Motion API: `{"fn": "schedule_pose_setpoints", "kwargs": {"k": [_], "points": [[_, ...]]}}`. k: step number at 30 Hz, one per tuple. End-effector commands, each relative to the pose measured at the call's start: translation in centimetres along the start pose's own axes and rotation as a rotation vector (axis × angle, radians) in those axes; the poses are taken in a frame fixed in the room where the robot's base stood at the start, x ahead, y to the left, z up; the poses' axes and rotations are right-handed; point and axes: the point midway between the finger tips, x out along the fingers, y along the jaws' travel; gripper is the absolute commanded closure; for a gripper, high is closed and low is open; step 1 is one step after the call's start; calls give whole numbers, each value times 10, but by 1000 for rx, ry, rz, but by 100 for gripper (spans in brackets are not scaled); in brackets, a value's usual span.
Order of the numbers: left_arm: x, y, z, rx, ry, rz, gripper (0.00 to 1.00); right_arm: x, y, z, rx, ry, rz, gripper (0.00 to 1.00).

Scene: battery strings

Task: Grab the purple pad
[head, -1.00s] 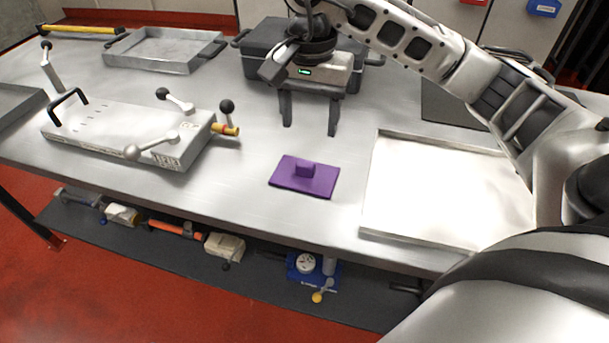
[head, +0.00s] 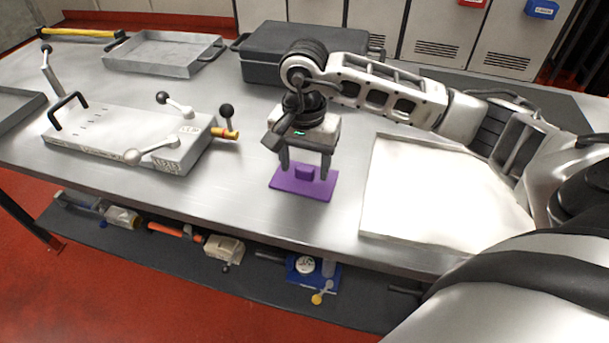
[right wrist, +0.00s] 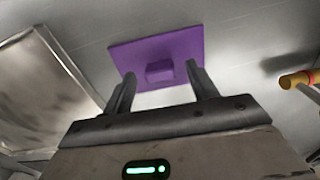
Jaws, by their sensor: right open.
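The purple pad (head: 317,188) lies flat on the metal table, with a small raised purple block on its top. It also shows in the right wrist view (right wrist: 185,48). My right gripper (head: 307,173) is open and points down over the pad in the head view. Its two fingers show on either side of the raised block in the picture, and part of the pad is hidden behind them. In the right wrist view the gripper (right wrist: 160,85) is empty, with the block ahead, between the lines of the fingers. I cannot tell whether the fingers touch the pad. My left gripper is not in view.
A white-floored tray (head: 368,190) stands right of the pad. A metal fixture (head: 120,135) with black-knobbed levers is to the left. A dark case (head: 262,60) and a grey tray (head: 165,68) stand at the back. The table front by the pad is clear.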

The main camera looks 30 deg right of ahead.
Motion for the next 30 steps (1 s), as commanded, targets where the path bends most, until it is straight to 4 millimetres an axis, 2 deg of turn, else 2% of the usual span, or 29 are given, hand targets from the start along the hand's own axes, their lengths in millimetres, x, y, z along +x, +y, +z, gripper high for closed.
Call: {"fn": "schedule_pose_setpoints", "kwargs": {"k": [1, 6, 15, 20, 25, 30], "points": [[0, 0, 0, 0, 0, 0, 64, 0, 0, 0, 0, 0, 0, 45], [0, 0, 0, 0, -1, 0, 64, 0, 0, 0, 0, 0, 0, 92], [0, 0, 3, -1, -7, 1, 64, -2, 0, 0, 0, 0, -1, 92], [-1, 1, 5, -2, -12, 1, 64, -10, -1, -1, 0, 2, -2, 92], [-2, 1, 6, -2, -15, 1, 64, -35, -1, -1, -1, 5, -5, 92], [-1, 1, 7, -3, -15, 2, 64, -69, -23, 23, -7, 3, -8, 92]]}}
